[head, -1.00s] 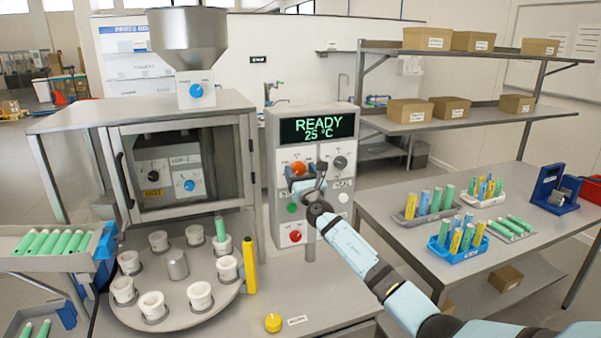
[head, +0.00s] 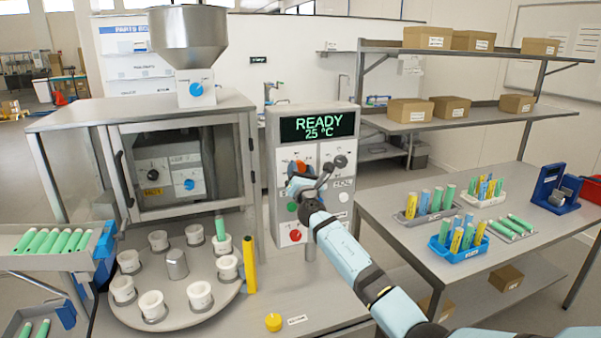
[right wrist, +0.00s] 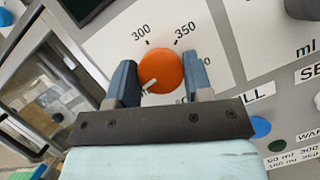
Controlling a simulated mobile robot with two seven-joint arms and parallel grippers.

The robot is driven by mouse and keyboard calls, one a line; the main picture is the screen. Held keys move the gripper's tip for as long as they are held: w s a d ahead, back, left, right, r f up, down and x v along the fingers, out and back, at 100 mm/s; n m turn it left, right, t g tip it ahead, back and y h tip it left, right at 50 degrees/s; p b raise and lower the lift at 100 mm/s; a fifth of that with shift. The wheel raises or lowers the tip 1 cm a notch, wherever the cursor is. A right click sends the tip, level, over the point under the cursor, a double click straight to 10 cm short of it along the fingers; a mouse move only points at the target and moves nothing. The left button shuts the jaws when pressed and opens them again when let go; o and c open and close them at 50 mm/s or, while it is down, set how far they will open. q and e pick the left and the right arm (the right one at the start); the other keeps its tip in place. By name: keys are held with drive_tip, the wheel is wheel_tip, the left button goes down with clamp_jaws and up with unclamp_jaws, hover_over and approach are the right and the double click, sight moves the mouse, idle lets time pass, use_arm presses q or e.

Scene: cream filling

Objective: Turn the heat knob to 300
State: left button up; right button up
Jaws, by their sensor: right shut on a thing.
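The orange heat knob (right wrist: 160,72) sits on the grey control panel (head: 283,215). In the right wrist view, its dial shows 300 at the upper left and 350 at the upper right. The knob's white pointer mark points to the lower left, away from the 300 label. My right gripper (right wrist: 162,82) is shut on the knob, one blue finger on each side. In the head view the knob (head: 301,165) is partly hidden by my right gripper (head: 299,178). The panel display (head: 318,128) reads READY 25 °C. My left gripper is not in view.
A grey knob (head: 340,161) is close to the right of the heat knob. A red button (head: 295,236) is lower on the panel. A round turntable (head: 190,312) with several white cups stands left of it. A table with trays (head: 458,252) is at the right.

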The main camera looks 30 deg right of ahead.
drive_tip(key=m+g+h, duration=0.1)
drive_tip(key=m, duration=0.2)
drive_tip(key=m+g+h, duration=0.1)
drive_tip(key=m, duration=0.2)
drive_tip(key=shift+a, duration=0.1)
drive_tip(key=m+g, duration=0.1)
drive_tip(key=m, duration=0.1)
drive_tip(key=m+g, duration=0.1)
drive_tip(key=m, duration=0.2)
drive_tip(key=shift+r+m+h, duration=0.1)
drive_tip(key=shift+m+h, duration=0.2)
drive_tip(key=m+g+p, duration=0.2)
drive_tip(key=m, duration=0.2)
drive_tip(key=shift+r+m, duration=0.1)
drive_tip(key=shift+m, duration=0.2)
drive_tip(key=m+g+y+p, duration=0.1)
drive_tip(key=m+y+p, duration=0.1)
drive_tip(key=m, duration=0.2)
drive_tip(key=shift+m+g+p, duration=0.3)
drive_tip(key=shift+m, duration=0.1)
